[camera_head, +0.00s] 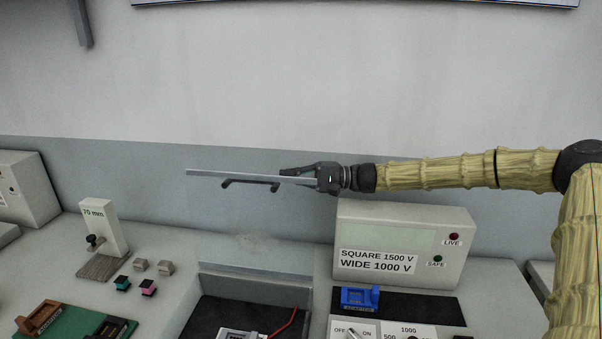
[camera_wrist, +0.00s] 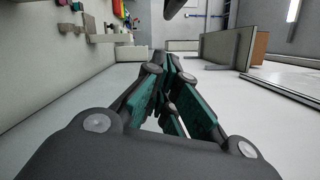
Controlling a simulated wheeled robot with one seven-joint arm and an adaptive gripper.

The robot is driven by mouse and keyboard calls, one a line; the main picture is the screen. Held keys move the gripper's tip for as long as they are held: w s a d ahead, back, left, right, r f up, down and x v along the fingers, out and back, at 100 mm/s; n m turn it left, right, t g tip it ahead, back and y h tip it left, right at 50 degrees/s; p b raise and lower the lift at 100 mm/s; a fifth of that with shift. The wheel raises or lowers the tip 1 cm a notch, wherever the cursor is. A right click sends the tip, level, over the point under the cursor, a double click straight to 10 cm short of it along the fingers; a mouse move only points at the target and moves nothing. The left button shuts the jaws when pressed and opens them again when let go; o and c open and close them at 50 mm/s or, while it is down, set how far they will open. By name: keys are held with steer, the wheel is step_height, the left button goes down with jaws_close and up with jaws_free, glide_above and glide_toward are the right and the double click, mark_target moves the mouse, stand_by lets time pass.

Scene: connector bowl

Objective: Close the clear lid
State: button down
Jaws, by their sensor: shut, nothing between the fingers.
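The clear lid (camera_head: 222,212) stands raised, roughly upright, at the back of a dark-lined box (camera_head: 250,315) in the head view. Its grey top edge and a black handle (camera_head: 250,184) show clearly; the panel itself is faint. My gripper (camera_head: 284,172) reaches in from the right, with its fingers pointing left at the right part of the lid's top edge. The fingers overlap that edge in the picture; I cannot tell whether they touch it. In the wrist view my gripper (camera_wrist: 168,62) is shut and empty. A dark rounded piece at the top there is unclear.
A tester (camera_head: 400,245) with a display stands right of the box, with a blue connector (camera_head: 360,298) before it. A white 70 mm gauge block (camera_head: 103,230), small coloured connectors (camera_head: 148,287) and a green board (camera_head: 75,325) lie left. A red wire (camera_head: 287,322) is inside the box.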

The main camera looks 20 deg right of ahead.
steer(key=s+a+p, duration=0.1)
steer(key=a+p, duration=0.2)
steer(key=a, duration=0.3)
steer(key=shift+r, duration=0.45)
